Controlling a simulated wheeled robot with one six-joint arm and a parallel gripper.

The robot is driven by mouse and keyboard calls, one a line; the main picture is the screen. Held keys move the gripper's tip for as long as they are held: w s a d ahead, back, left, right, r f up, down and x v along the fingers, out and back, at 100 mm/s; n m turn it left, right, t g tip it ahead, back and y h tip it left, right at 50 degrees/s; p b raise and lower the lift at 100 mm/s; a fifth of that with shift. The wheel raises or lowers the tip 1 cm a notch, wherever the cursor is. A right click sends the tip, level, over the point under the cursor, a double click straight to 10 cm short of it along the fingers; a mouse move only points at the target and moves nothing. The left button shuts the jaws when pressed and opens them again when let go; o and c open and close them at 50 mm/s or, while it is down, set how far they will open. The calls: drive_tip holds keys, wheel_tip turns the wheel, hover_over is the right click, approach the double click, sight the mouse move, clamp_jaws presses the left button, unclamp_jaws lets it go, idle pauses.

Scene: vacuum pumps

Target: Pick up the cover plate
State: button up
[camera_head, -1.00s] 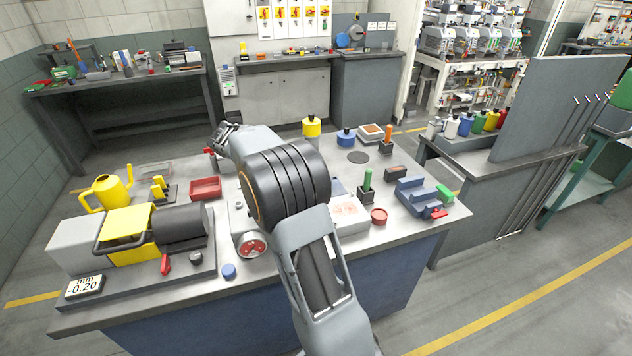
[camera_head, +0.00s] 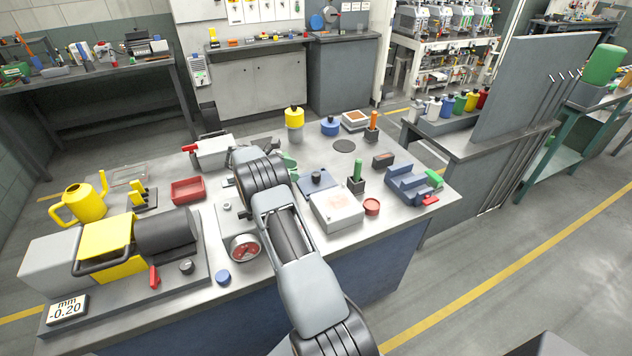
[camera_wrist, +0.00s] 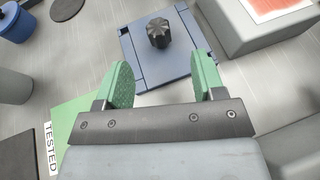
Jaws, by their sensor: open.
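The cover plate, seen as a blue square plate (camera_head: 325,184) with a dark knob on top, lies on the workbench beside a light grey box. In the wrist view the plate (camera_wrist: 184,60) is at the top centre, its ribbed black knob (camera_wrist: 158,33) upright in its middle. My gripper (camera_wrist: 163,66) has two green-padded fingers set wide apart with nothing between them. The knob shows beyond the fingertips, roughly in line with the gap. The gripper appears apart from the plate. In the head view my arm hides most of the gripper; a green finger (camera_head: 290,164) shows.
The grey box (camera_head: 337,210) stands right of the plate. A green-handled tool in a block (camera_head: 356,180), a red round cap (camera_head: 371,207) and a blue fixture (camera_head: 409,184) are further right. A yellow-topped bottle (camera_head: 294,120) and a blue pot (camera_head: 330,126) stand behind.

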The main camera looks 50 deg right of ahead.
sight(315, 173)
drive_tip(key=shift+x, duration=1.4)
drive_tip(key=p+x, duration=0.2)
drive_tip(key=x, duration=0.2)
drive_tip(key=shift+d, duration=0.2)
drive_tip(key=shift+s+d+f+p, duration=0.2)
drive_tip(key=shift+d+p, duration=0.1)
drive_tip(key=shift+d, duration=0.05)
drive_tip(key=shift+r, duration=0.1)
clamp_jaws()
